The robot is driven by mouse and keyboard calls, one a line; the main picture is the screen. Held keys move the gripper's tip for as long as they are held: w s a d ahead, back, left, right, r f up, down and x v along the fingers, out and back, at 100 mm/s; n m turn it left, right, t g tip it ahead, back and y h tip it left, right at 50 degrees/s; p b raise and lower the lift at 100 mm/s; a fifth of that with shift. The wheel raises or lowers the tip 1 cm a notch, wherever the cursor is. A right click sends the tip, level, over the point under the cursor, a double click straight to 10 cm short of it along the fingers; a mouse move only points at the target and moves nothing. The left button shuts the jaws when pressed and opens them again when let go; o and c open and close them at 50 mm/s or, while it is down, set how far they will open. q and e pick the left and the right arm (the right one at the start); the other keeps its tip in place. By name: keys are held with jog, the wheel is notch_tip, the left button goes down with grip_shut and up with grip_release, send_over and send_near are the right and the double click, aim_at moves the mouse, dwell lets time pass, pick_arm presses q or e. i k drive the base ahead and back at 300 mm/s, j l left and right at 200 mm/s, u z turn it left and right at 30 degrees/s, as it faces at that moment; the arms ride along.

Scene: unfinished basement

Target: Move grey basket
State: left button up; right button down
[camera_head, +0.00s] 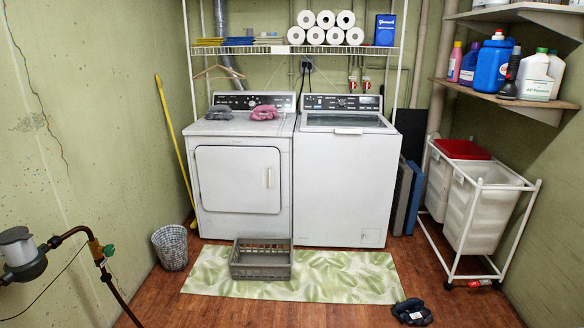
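A grey slatted basket (261,271) stands upright on the green leaf-patterned mat (340,276), in front of the dryer. It looks empty, and its back edge is close to the dryer's front. A smaller grey-white round bin (170,247) stands on the floor to its left, by the wall. Neither of my grippers shows in the head view.
A white dryer (238,178) and washer (345,185) stand at the back. A white-framed laundry cart (480,205) is on the right. A dark bundle (411,312) lies at the mat's right front corner. A pipe with a meter (20,255) is at lower left.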

aim_at(271, 266)
jog(key=i, duration=2.15)
